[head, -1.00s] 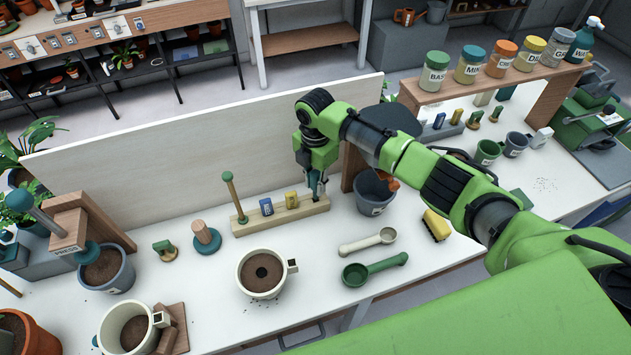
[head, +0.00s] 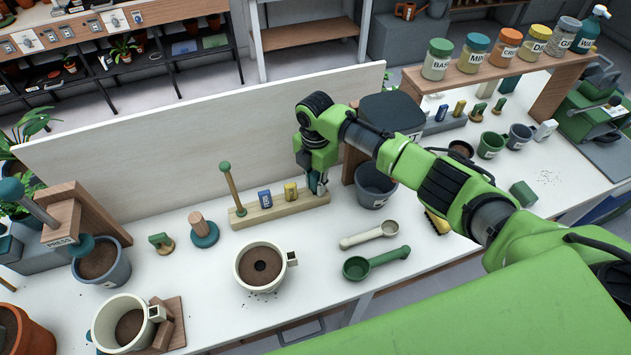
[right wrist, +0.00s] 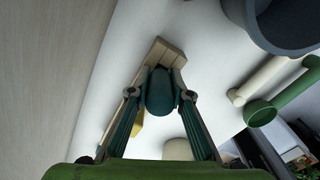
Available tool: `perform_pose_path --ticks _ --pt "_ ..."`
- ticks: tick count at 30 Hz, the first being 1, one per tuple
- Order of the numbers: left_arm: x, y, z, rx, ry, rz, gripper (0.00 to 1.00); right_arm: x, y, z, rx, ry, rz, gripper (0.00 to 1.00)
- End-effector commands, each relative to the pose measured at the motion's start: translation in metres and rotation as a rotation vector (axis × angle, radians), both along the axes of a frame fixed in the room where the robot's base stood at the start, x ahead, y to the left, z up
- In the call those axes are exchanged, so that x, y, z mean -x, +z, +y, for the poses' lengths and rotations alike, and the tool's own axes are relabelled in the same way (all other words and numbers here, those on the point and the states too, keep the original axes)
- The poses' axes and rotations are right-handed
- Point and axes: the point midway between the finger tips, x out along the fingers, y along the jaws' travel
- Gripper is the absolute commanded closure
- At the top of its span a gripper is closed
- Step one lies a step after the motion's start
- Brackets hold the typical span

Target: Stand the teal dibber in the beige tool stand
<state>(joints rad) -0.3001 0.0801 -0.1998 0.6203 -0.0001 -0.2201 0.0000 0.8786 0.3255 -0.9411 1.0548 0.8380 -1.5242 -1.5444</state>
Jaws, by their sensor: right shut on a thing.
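The beige tool stand (head: 280,211) is a long low block on the white bench. A wooden rod with a green knob (head: 225,167) stands near its left end, and blue and yellow labelled pieces sit along it. My right gripper (head: 319,190) is over the stand's right end, pointing down. In the right wrist view its fingers are shut on the teal dibber (right wrist: 160,93), whose rounded teal top shows in front of the stand (right wrist: 158,52). The dibber's lower tip is hidden, so I cannot tell how deep it sits. My left gripper is not in view.
A dark grey pot (head: 374,188) stands close to the right of the gripper. A cream scoop (head: 369,235) and a green scoop (head: 377,263) lie in front. A soil-filled cream pot (head: 261,268) is nearer. A pale board (head: 200,130) rises behind the stand.

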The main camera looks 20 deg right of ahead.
Motion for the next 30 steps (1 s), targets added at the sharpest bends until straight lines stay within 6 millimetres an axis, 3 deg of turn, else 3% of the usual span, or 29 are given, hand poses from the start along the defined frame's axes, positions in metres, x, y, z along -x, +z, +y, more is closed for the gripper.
perform_pose_path --ticks 8,9,11,18,21,30 --pt "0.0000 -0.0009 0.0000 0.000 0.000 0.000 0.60 -0.0001 -0.0015 0.0000 0.000 0.000 0.000 0.99" --pt "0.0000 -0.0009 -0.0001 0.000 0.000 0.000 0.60 -0.0001 -0.0014 0.0000 0.000 0.000 0.000 0.76" --pt "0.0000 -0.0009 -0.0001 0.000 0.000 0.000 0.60 -0.0001 -0.0014 0.0000 0.000 0.000 0.000 0.61" --pt "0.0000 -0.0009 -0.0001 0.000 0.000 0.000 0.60 -0.0001 -0.0014 0.0000 0.000 0.000 0.000 0.61" --pt "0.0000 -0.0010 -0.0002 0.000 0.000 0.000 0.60 0.0000 -0.0015 -0.0001 0.000 0.000 0.000 0.45" --pt "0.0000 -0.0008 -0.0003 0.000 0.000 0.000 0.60 -0.0001 -0.0012 -0.0002 0.000 -0.001 0.000 0.45"
